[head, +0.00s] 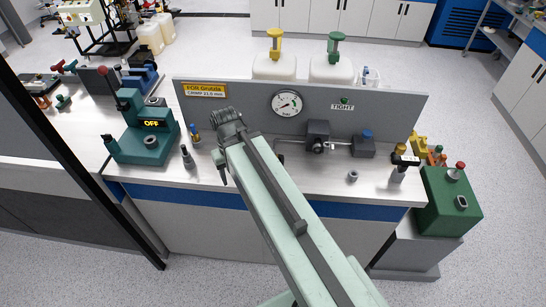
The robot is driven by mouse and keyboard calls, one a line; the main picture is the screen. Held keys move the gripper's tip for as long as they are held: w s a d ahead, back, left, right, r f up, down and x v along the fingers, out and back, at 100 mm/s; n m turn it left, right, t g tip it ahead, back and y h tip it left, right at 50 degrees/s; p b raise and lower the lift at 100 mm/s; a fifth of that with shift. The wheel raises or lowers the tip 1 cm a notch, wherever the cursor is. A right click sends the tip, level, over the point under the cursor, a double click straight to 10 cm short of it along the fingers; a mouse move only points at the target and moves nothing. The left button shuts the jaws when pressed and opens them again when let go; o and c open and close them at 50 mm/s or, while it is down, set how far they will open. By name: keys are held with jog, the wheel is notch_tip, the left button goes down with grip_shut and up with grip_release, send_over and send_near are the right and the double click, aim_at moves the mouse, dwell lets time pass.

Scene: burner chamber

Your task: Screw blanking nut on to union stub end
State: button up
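A small grey ring-shaped piece (352,175), which looks like the blanking nut, lies on the bench top right of my arm. A thin pipe (286,142) runs along the back panel into a dark valve block (318,136) and on to a grey block with a blue top (364,145). The pipe's left end bends down beside my arm; I cannot tell whether this is the union stub end. My gripper (228,122), a dark part at the far end of my pale green arm, is over the bench left of the pipe. Its fingers are not clear, and I see nothing held.
A green device reading OFF (146,140) stands at the left. A gauge (287,103) and a TIGHT sign (343,105) are on the back panel (235,110). A clamp-like stand (398,170) and green box (446,200) are at the right. Bench front right is mostly clear.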

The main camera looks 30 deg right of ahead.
notch_tip(320, 180, up, 5)
jog(key=p, duration=0.5)
jog(key=shift+r, duration=0.1)
notch_tip(320, 180, down, 2)
jog(key=shift+f+b, duration=0.15)
jog(key=shift+b, duration=0.9)
jog(key=shift+r, duration=0.25)
jog(key=c, duration=0.4)
jog(key=shift+a+p, duration=0.1)
jog(key=shift+p, duration=0.2)
jog(key=shift+c, duration=0.2)
